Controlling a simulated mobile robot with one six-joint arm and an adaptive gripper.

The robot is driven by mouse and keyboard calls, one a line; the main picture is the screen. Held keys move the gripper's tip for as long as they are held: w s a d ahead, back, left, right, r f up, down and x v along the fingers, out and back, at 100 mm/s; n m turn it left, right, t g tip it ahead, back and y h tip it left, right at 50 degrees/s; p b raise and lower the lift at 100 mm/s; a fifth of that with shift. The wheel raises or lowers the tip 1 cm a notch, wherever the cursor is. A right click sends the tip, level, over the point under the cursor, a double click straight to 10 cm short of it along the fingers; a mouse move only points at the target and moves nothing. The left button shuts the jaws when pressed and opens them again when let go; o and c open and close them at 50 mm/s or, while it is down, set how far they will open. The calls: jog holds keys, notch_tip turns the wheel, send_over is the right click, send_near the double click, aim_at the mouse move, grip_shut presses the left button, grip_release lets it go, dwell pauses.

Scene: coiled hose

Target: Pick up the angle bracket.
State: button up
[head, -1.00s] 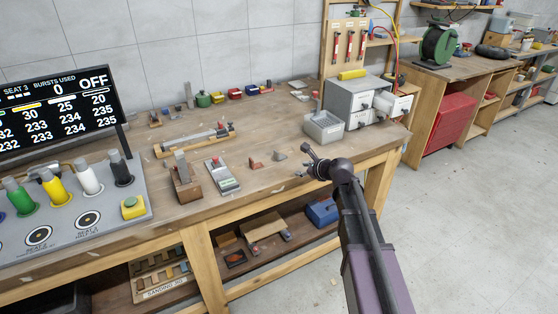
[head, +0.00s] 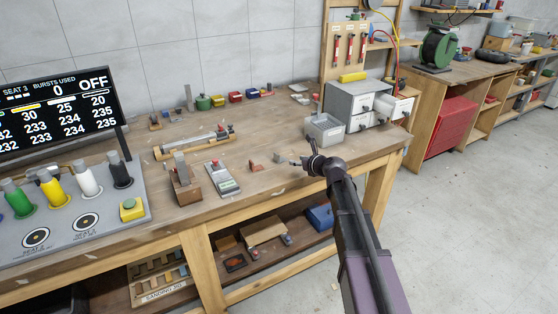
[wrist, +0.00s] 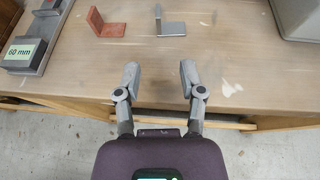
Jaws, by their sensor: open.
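Two L-shaped pieces stand on the workbench (head: 262,188). One is a grey metal angle piece (wrist: 174,27), near the top middle of the wrist view; it also shows in the head view (head: 279,157). The other is a rusty-red angle piece (wrist: 109,28) to its left, also seen in the head view (head: 255,167). The frames do not show which one the task names. My gripper (wrist: 160,76) is open and empty, its two fingers apart over the bench's front edge. The grey piece lies ahead of the fingers, apart from them. In the head view my gripper (head: 303,149) is right of both pieces.
A grey open bin (head: 324,130) and a drawer cabinet (head: 352,104) stand behind my gripper. A device reading 60 mm (wrist: 24,54) lies left of the red piece. A wooden block with a grey post (head: 186,188) stands further left. Bare bench surrounds the grey piece.

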jog(key=b+x, duration=0.2)
jog(key=x, duration=0.4)
jog(key=shift+w+f, duration=0.1)
jog(key=shift+f, duration=0.1)
jog(key=shift+w+a+f+b, duration=0.2)
jog(key=shift+w+a+b, duration=0.1)
jog(key=shift+w+a, duration=0.15)
jog(key=shift+b+x, duration=0.85)
jog(key=shift+x, duration=1.8)
jog(key=shift+r, duration=0.2)
grip_shut()
